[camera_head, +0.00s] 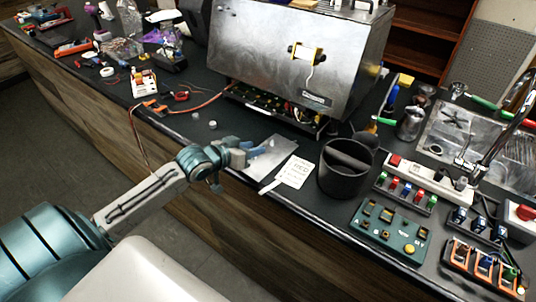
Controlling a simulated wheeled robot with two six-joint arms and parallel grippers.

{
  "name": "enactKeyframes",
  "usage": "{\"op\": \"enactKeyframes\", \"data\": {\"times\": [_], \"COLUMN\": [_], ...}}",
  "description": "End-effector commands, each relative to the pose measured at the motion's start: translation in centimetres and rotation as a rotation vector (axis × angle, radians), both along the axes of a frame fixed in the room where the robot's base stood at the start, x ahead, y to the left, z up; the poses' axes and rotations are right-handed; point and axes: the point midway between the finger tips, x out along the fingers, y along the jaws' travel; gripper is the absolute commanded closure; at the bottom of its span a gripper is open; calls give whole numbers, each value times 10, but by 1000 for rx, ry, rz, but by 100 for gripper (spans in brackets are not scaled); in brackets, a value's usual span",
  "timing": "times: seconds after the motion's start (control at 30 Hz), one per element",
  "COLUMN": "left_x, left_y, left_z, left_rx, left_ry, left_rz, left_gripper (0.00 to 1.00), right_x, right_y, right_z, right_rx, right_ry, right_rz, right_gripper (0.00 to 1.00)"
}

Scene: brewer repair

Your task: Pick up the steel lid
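A flat, thin, grey metallic sheet (272,158), which looks like the steel lid, lies on the dark counter in front of the brewer. My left gripper (251,150) reaches in over the counter's front edge and is at the sheet's left side, overlapping it in the picture. I cannot tell whether the fingers touch the sheet or how far apart they are. The brewer (270,50) is a large brushed-steel box with a yellow-framed part on its front and wiring exposed underneath. My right gripper is not in view.
A green board (390,230), switch blocks and a sink (455,135) fill the right. An orange-ended cable (155,107) and small parts lie left.

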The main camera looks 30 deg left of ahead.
Motion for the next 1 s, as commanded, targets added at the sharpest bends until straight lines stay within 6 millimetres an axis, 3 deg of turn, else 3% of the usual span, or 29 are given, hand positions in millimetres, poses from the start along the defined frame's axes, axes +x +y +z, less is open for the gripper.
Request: {"op": "enactKeyframes", "data": {"times": [0.3, 0.6, 0.9, 0.93, 1.0], "left_x": [18, 48, 52, 52, 52], "left_y": [-6, -13, -14, -14, -14], "left_z": [-2, -12, -15, -15, -15], "left_rx": [-5, -3, 0, 0, 0], "left_ry": [0, 2, 2, 2, 1], "left_rz": [1, 1, -1, -1, -1], "left_gripper": [64, 64, 64, 66, 80], "right_x": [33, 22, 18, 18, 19], "right_y": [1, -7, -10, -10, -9], "right_z": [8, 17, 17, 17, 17], "right_rx": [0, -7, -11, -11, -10], "right_ry": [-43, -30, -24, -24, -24], "right_rz": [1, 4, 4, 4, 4], "right_gripper": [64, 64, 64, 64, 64]}}
